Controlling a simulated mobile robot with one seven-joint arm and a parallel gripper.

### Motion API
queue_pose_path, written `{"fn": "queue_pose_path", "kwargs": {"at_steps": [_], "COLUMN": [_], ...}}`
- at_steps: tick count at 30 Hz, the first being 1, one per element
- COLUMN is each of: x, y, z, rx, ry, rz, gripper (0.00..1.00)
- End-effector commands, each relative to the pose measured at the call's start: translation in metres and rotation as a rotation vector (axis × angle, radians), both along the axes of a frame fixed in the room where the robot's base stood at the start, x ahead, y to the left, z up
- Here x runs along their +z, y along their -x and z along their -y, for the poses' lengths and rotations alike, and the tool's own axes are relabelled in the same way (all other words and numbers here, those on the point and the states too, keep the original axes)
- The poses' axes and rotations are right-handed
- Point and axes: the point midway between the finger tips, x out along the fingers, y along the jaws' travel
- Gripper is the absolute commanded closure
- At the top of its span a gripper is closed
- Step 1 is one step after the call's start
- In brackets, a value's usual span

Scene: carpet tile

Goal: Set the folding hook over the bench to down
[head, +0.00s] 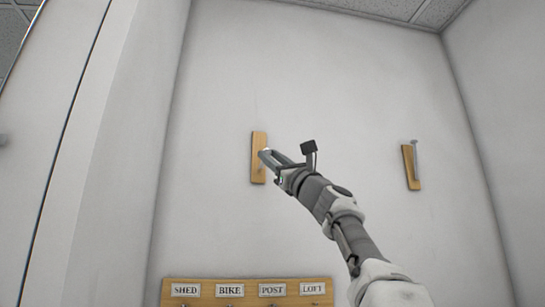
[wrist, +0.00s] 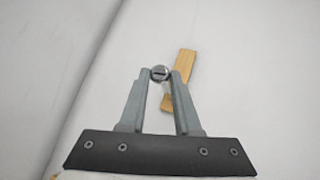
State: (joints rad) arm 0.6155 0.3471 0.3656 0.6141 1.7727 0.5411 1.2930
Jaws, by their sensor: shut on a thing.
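A wooden plate (head: 258,170) is mounted upright on the white wall, left of centre in the head view. My gripper (head: 264,154) is in front of this plate. In the wrist view my gripper (wrist: 160,76) is shut on the round metal end of a folding hook (wrist: 159,72). The same wooden plate (wrist: 183,66) shows behind the fingers. The rest of this hook is hidden, so I cannot tell its angle. A second wooden plate (head: 407,175) to the right carries a grey folding hook (head: 415,160) that stands up along it. No bench is in view.
Below is a wooden board (head: 200,301) with labels SHED, BIKE, POST and LOFT and small hooks at its lower edge. A side wall closes in at the right and a white panel (head: 60,130) at the left.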

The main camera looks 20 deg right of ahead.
Motion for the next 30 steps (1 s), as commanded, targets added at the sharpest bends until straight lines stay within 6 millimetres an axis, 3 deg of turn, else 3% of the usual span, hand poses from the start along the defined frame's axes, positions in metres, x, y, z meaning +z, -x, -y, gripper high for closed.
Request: {"fn": "queue_pose_path", "kwargs": {"at_steps": [1,3,20,21,24,26,30], "x": [-0.0114,-0.0137,-0.0178,-0.0179,-0.0168,-0.0154,-0.0136], "y": [-0.0071,-0.0079,-0.0097,-0.0097,-0.0085,-0.0074,-0.0058], "z": [0.0031,0.0032,0.0043,0.0042,0.0036,0.0031,0.0024], "rx": [-0.003,-0.004,-0.006,-0.005,-0.004,-0.004,-0.003], "ry": [-0.003,-0.004,-0.002,-0.001,-0.002,-0.002,-0.001], "rz": [-0.014,-0.015,-0.017,-0.017,-0.015,-0.013,-0.009], "gripper": [1.0,1.0,1.0,0.66,0.48,0.41,0.41]}}
